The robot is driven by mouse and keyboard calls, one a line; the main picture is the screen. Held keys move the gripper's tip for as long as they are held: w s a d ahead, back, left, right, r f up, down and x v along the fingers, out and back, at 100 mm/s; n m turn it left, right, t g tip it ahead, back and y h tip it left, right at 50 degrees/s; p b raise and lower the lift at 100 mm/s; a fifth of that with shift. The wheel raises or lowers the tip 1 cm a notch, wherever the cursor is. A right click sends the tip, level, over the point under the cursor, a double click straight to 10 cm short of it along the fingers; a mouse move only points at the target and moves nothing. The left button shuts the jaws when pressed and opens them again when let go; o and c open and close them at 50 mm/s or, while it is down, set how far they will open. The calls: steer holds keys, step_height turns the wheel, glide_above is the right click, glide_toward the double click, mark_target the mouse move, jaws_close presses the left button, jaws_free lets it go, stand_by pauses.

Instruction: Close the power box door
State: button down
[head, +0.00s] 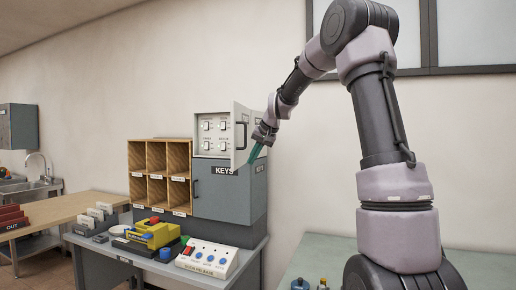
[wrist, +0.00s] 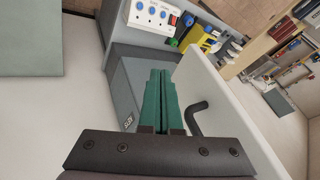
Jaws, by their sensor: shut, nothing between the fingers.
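The power box (head: 212,136) is a pale wall box with several switches showing on its panel. Its white door (head: 249,122) stands open, swung out from the right side, with a black handle near its free left edge. My gripper (head: 254,156) is at the outer, right-hand side of the door, fingers pointing down. In the wrist view the green fingers (wrist: 160,76) are together and empty. The door (wrist: 232,112) runs along their right, with its black handle (wrist: 196,117) close beside them. I cannot tell whether they touch the door.
A grey key cabinet (head: 227,197) hangs just below the box, with wooden pigeonholes (head: 158,158) to its left. A desk below holds a yellow device (head: 152,235) and a white button panel (head: 207,257). The wall right of the box is bare.

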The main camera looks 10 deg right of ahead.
mark_target(236, 168)
steer(key=shift+w+a+f, duration=0.1)
steer(key=shift+w+a, duration=0.2)
steer(key=shift+a, duration=0.35)
steer(key=shift+w+a, duration=0.25)
steer(key=shift+a, duration=0.4)
steer(key=shift+w+a+f, duration=0.1)
steer(key=shift+w+a, duration=0.2)
steer(key=shift+a, duration=0.35)
steer(key=shift+a, duration=0.1)
